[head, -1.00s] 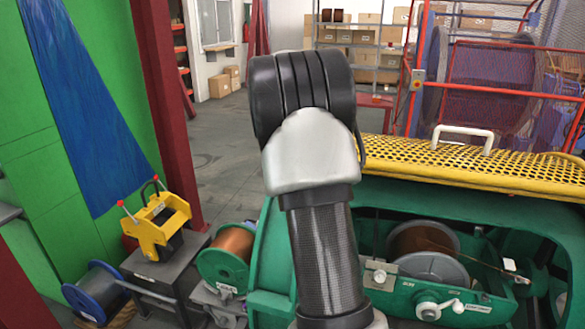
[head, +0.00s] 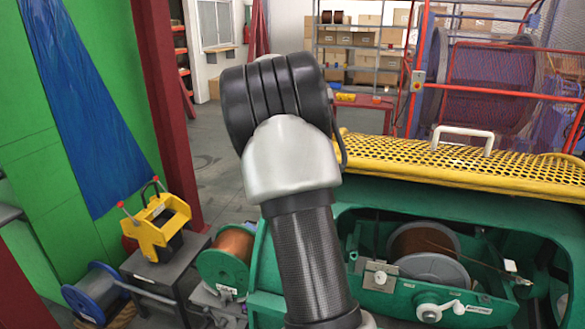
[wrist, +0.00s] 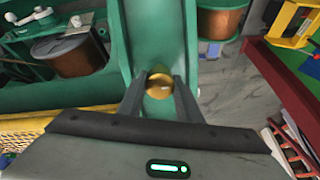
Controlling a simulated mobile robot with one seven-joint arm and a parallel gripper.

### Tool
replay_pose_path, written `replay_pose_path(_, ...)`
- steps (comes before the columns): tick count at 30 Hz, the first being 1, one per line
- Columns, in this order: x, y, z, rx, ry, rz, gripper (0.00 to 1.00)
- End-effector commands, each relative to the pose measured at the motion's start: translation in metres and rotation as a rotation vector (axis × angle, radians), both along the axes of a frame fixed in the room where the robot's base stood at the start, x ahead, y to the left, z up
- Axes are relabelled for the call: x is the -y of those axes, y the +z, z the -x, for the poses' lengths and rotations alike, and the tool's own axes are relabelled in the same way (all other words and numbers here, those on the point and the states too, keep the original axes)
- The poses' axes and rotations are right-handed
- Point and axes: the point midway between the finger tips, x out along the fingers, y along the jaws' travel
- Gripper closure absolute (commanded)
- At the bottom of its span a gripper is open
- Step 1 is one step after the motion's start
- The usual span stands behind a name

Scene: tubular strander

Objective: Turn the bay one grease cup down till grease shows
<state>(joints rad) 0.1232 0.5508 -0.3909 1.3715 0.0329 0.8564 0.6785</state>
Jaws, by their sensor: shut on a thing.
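The brass grease cup (wrist: 159,86) shows in the wrist view as a round, golden cap on the green strander frame (wrist: 158,30). My gripper (wrist: 159,92) is shut on it, one dark finger on each side. I cannot make out any grease around the cup. In the head view my arm hides the gripper and the cup. The open bay (head: 400,300) with a copper-wound bobbin (head: 425,243) lies to the right of my arm in that view.
A yellow perforated guard (head: 460,170) with a white handle stands above the bay. A yellow device (head: 158,225) sits on a grey stand at left, near a copper spool (head: 226,258) and a blue spool (head: 92,290). Grey floor (head: 215,150) behind is clear.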

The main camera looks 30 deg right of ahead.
Motion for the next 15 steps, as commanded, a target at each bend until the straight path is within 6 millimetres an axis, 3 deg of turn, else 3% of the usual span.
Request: replay_pose_path(15,0.0001,0.0002,0.0,0.049,-0.149,-0.044,0.91)
